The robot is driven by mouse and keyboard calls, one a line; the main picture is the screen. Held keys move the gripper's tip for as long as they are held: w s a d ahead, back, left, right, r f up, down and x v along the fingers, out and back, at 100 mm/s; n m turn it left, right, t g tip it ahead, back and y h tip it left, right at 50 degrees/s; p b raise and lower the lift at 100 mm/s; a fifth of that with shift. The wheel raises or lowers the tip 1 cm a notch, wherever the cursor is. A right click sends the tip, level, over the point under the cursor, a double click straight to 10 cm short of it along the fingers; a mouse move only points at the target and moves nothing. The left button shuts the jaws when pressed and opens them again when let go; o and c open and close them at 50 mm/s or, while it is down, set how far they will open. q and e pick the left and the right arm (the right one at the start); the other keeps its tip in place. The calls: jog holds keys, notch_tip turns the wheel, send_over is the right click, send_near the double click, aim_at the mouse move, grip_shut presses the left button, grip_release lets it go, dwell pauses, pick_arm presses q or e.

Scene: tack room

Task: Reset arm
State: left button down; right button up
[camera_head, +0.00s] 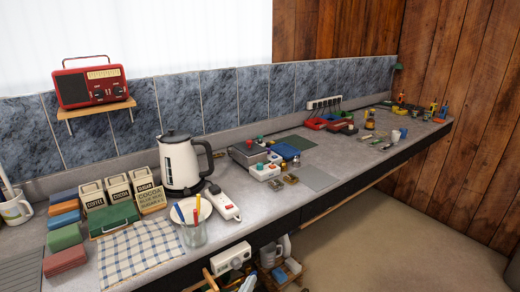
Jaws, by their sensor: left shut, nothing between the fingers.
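The task names no object. My left gripper (244,280) shows only in small part at the bottom edge, low in front of the counter, and is hard to make out among the things under it. It is shut with nothing held. My right gripper is not in view.
The grey counter (320,178) carries a white kettle (181,165), a glass jar (194,232), a checked cloth (140,248), canisters (118,188) and a power strip (222,203). A red radio (91,87) stands on a wall shelf. The floor (420,235) at right is clear.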

pick_arm(q)
jog(key=s+a+m+g+y+p, duration=0.1)
jog(key=s+a+g+y+p, duration=0.1)
jog(key=s+a+g, duration=0.2)
jog(key=s+a+m+g+y+p, duration=0.2)
jog(key=s+a, duration=0.8)
jog(key=s, duration=0.7)
jog(key=g+p, duration=0.1)
jog(key=g, duration=0.1)
jog(key=shift+s+a+r+g+y, duration=0.25)
jog(key=shift+s+a+g+y, duration=0.05)
jog(key=shift+s+a, duration=0.05)
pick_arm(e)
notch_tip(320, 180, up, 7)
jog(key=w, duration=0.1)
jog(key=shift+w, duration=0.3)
